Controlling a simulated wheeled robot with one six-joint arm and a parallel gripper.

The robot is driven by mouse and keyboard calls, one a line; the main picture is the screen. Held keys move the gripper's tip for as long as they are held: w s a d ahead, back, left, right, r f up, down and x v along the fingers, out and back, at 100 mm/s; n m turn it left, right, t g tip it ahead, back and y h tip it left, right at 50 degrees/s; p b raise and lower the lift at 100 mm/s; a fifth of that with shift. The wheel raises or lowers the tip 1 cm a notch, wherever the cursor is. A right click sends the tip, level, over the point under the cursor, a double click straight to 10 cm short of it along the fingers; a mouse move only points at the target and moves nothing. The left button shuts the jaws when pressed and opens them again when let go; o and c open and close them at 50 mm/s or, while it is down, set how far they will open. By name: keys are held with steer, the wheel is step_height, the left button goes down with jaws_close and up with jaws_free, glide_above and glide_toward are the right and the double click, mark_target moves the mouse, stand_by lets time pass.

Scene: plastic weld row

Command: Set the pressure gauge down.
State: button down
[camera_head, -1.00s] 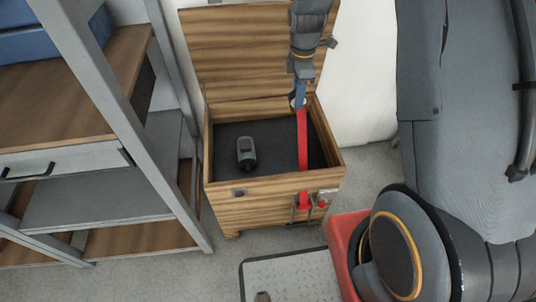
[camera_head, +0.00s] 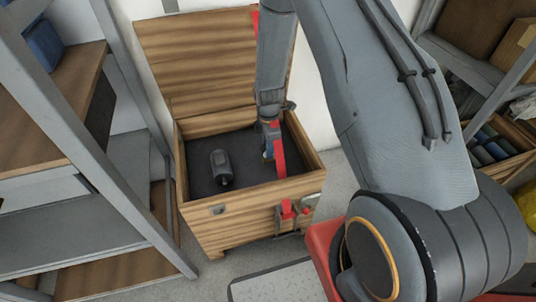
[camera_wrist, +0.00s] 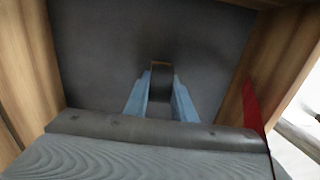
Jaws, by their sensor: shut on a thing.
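My gripper (camera_head: 268,151) reaches down into the right part of an open wooden chest (camera_head: 250,196). In the wrist view its two blue fingers (camera_wrist: 160,98) are shut on a small dark thing with a brass-coloured edge, which I take as the pressure gauge (camera_wrist: 161,78). The gauge's face does not show, and in the head view the gauge is mostly hidden by the gripper and a red strap (camera_head: 279,160). The chest's dark floor (camera_wrist: 205,50) lies beneath the gauge. I cannot tell whether the gauge touches it.
A dark grey cylindrical object (camera_head: 221,168) lies in the left part of the chest. The raised lid (camera_head: 195,60) stands behind. The strap runs along the chest's right side. A metal shelf rack (camera_head: 75,235) stands at left. Chest floor between object and gripper is clear.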

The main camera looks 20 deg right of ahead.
steer(key=shift+f, duration=1.4)
steer(key=shift+f, duration=0.1)
steer(key=shift+f, duration=0.1)
steer(key=c, duration=1.5)
jaws_free()
